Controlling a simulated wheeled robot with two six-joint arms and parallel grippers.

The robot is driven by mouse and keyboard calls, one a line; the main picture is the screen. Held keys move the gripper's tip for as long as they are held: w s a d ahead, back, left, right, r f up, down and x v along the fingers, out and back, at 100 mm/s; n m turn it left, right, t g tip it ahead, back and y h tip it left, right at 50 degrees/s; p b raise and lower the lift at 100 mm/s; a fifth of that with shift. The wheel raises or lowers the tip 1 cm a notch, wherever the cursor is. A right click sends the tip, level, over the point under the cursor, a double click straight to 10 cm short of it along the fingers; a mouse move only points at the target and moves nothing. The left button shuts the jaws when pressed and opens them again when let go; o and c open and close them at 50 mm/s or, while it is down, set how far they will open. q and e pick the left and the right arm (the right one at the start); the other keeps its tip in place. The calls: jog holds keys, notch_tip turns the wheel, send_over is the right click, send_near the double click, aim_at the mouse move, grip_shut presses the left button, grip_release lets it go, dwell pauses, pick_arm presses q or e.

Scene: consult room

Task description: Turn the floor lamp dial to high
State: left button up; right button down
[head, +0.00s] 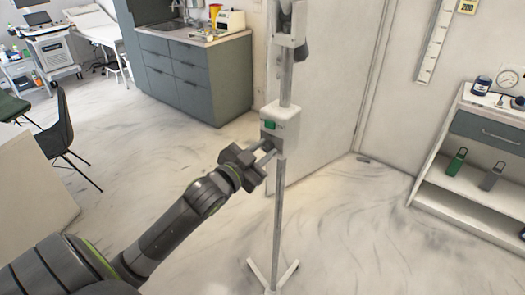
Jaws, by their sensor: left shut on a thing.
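The floor lamp (277,210) stands upright in the middle of the view on a splayed white foot. A white control box (287,112) is fixed on its pole, with a small green patch (270,125) on the front. My left gripper (268,153) is at the lower front of this box, its fingers shut on a small dark part that looks like the dial. The dial is mostly hidden by the fingers, and its setting cannot be read. The lamp's upper part runs out of the top of the view. My right gripper is not in view.
A grey-green cabinet with a sink (190,75) stands behind at the left. A white shelf unit (470,190) with bottles stands at the right. A dark chair (62,130) and a pale desk (30,190) are at the left. The floor around the lamp foot is clear.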

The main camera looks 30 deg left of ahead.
pick_arm(q)
jog(key=m, duration=0.4)
jog(key=shift+m+b, duration=0.3)
jog(key=shift+b, duration=0.1)
jog(key=m+b, duration=0.1)
jog(key=m, duration=0.2)
jog(key=shift+f+m, duration=0.1)
jog(key=shift+m, duration=0.3)
jog(key=m+b, duration=0.2)
jog(key=m, duration=0.2)
jog(key=shift+f, duration=0.1)
jog(key=m+b, duration=0.1)
jog(key=m, duration=0.3)
jog(key=shift+b, duration=0.3)
jog(key=m+b, duration=0.2)
jog(key=m, duration=0.2)
jog(key=shift+f+m, duration=0.15)
jog(key=shift+m, duration=0.15)
jog(key=m+b, duration=0.2)
jog(key=m, duration=0.1)
jog(key=shift+m, duration=0.3)
jog(key=m+b, duration=0.2)
jog(key=m, duration=0.1)
jog(key=shift+f, duration=0.1)
jog(key=shift+m+b, duration=1)
jog(key=shift+m, duration=0.7)
